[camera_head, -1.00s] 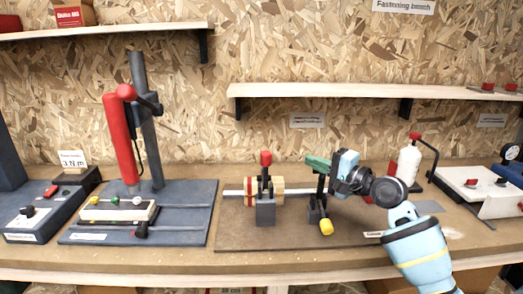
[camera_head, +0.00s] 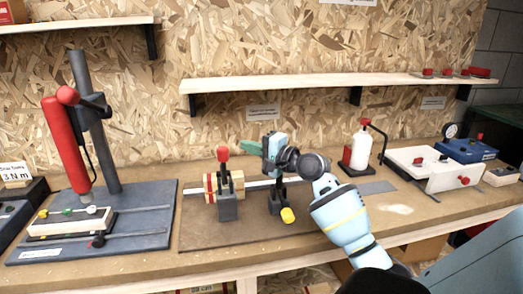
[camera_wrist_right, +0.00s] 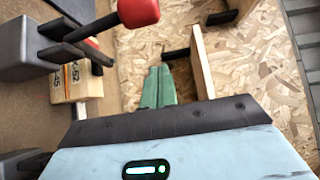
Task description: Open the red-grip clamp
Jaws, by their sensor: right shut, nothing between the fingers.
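The red-grip clamp (camera_head: 227,206) stands on the bench with its red grip (camera_head: 223,153) upright. A wooden block with red bands (camera_head: 209,187) sits at its left side on a pale bar. The clamp's red grip (camera_wrist_right: 138,12) also shows at the top of the right wrist view, with the block (camera_wrist_right: 78,82) below it. My right gripper (camera_head: 253,148) has green fingers, shut and empty, pointing left. They are a little to the right of the red grip, at about its height, apart from it. In the wrist view the fingertips (camera_wrist_right: 155,72) lie together. My left gripper is not in view.
A second clamp with a yellow grip (camera_head: 288,215) stands just right, below my right gripper. A shelf (camera_head: 300,83) runs above along the chipboard wall. A red press stand (camera_head: 70,140) is at left. A white bottle (camera_head: 361,148) and white boxes stand at right.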

